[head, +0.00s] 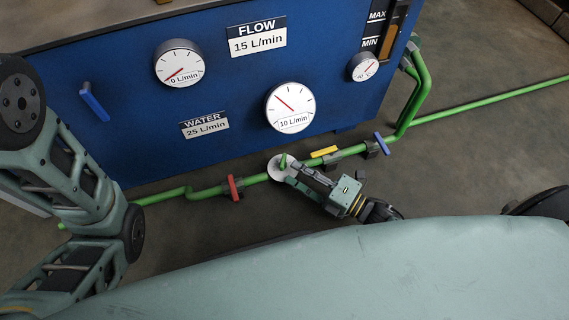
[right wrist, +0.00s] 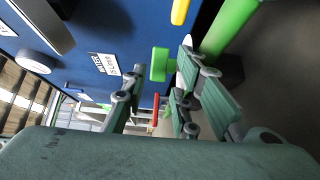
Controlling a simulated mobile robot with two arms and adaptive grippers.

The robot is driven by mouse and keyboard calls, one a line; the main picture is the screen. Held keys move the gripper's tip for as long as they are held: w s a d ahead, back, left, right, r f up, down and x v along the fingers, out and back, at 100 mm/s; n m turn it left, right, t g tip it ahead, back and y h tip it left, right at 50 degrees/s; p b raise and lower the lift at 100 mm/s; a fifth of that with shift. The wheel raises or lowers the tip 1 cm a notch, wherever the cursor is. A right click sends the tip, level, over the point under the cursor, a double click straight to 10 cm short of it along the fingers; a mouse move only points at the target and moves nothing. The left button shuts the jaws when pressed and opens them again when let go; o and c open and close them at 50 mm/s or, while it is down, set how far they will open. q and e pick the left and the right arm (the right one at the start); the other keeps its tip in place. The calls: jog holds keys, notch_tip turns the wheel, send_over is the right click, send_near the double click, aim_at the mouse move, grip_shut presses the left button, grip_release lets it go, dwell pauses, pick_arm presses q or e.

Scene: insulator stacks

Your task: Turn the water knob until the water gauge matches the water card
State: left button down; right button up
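The water card (head: 205,124) reads "WATER 25 L/min" on the blue panel. Right of it, a large round gauge (head: 291,107) is labelled 10 L/min, its red needle pointing up-left. Another gauge (head: 179,63) above the card reads 0 L/min. Which one is the water gauge is not marked. A green knob (head: 284,161) with a pale round disc sits on the green pipe below the panel. My right gripper (head: 287,172) is at this knob. In the right wrist view its fingers are spread, with the green knob (right wrist: 160,65) between their tips, contact unclear. My left gripper is out of view.
A FLOW card (head: 257,36) reads 15 L/min. A small gauge (head: 363,67) sits near the MAX/MIN level. Red (head: 233,188), yellow (head: 324,152) and blue (head: 382,143) valve handles flank the knob along the pipe. Another blue handle (head: 95,102) is on the panel.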

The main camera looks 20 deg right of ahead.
aim_at(283, 164)
jog(key=shift+b+x, duration=0.65)
jog(key=shift+x, duration=1.45)
jog(key=shift+c, duration=0.7)
grip_shut()
